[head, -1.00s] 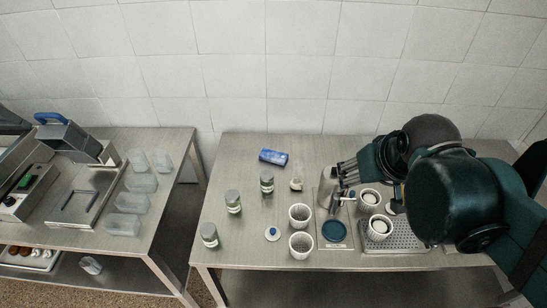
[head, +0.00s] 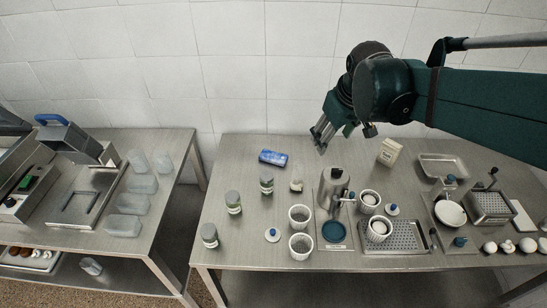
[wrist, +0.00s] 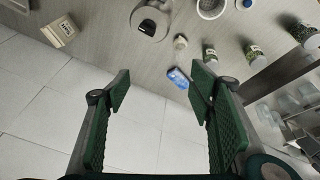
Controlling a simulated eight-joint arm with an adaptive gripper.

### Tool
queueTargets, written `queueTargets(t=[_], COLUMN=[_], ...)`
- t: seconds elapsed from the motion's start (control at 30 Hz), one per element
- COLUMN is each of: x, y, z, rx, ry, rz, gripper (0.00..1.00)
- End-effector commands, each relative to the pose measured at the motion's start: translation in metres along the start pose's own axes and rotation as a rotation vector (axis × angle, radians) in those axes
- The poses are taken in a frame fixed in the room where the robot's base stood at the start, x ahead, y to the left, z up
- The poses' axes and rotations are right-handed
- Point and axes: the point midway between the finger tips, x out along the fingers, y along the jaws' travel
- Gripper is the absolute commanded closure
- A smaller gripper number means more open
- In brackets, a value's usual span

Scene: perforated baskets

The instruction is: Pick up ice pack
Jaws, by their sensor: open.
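The ice pack, a small blue pack (head: 273,157), lies flat on the right-hand metal table near its back edge. It also shows in the wrist view (wrist: 178,78), ahead of the space between my fingers and right of centre. My gripper (head: 318,139) is up in front of the wall, to the right of the blue pack and apart from it. In the wrist view my gripper (wrist: 160,88) has its green fingers spread wide with nothing between them.
A metal pitcher (head: 332,188), a small white item (head: 296,185) and lidded jars (head: 233,202) stand near the blue pack. A cream box (head: 389,152) is at the back right. The table left of the pack is clear.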

Motion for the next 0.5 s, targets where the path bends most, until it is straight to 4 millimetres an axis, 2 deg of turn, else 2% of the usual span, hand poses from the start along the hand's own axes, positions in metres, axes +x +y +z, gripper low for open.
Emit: queueTargets(t=[0.1, 0.5], x=[0.012, 0.058], y=[0.001, -0.003], z=[-0.019, -0.074], rx=[-0.041, -0.182], ry=[-0.019, -0.079], rz=[-0.011, -0.052], gripper=[0.46, 0.46])
